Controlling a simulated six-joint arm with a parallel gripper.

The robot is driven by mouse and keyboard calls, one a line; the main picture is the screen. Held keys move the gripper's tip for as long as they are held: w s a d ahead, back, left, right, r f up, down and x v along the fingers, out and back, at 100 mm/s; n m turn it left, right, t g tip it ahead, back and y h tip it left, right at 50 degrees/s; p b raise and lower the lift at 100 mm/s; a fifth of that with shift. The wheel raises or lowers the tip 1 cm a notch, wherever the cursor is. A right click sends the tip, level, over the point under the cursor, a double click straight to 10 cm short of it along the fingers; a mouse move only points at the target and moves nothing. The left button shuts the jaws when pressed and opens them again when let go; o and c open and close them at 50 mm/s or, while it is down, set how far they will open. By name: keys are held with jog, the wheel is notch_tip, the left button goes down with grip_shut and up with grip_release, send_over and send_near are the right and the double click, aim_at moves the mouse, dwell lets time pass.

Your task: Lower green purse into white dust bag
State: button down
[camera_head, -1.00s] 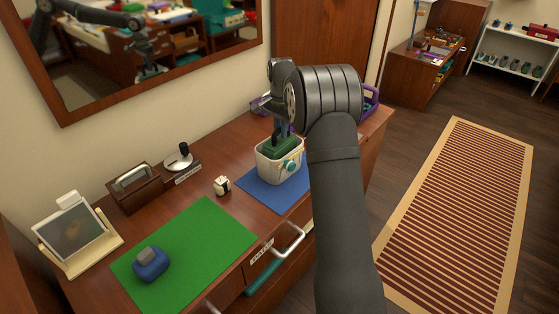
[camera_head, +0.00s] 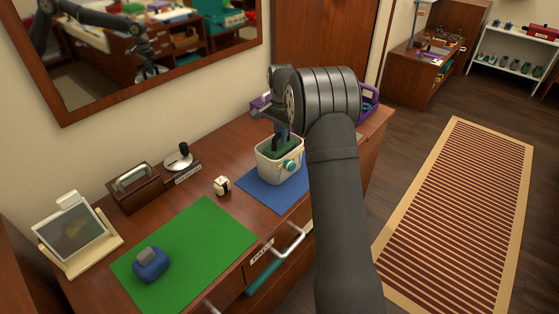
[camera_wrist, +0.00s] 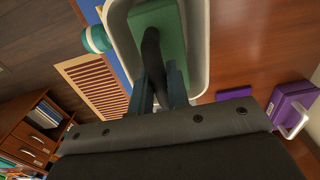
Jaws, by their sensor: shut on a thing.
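My gripper (camera_head: 283,134) is above the bag, shut on the purse's dark handle. In the wrist view the green purse (camera_wrist: 171,22) lies within the pale bag rim (camera_wrist: 197,75), and the gripper fingers (camera_wrist: 160,90) close around the dark handle (camera_wrist: 153,52). The purse's lower part is hidden by the bag.
The blue mat (camera_head: 262,194) lies under the bag. A small white-and-black block (camera_head: 222,186) stands to its left. A green mat (camera_head: 200,240) holds a blue purse (camera_head: 150,264). A purple container (camera_head: 370,100) is behind my arm. A drawer handle (camera_head: 291,240) juts from the dresser front.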

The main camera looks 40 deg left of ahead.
aim_at(281, 145)
jog(key=shift+f, duration=2.45)
dwell(1.1)
jog(key=c, duration=1.3)
grip_release()
notch_tip(281, 145, up, 17)
jog(key=shift+r, duration=0.2)
jog(key=shift+f, duration=0.1)
notch_tip(281, 145, down, 17)
jog(key=shift+f, duration=0.1)
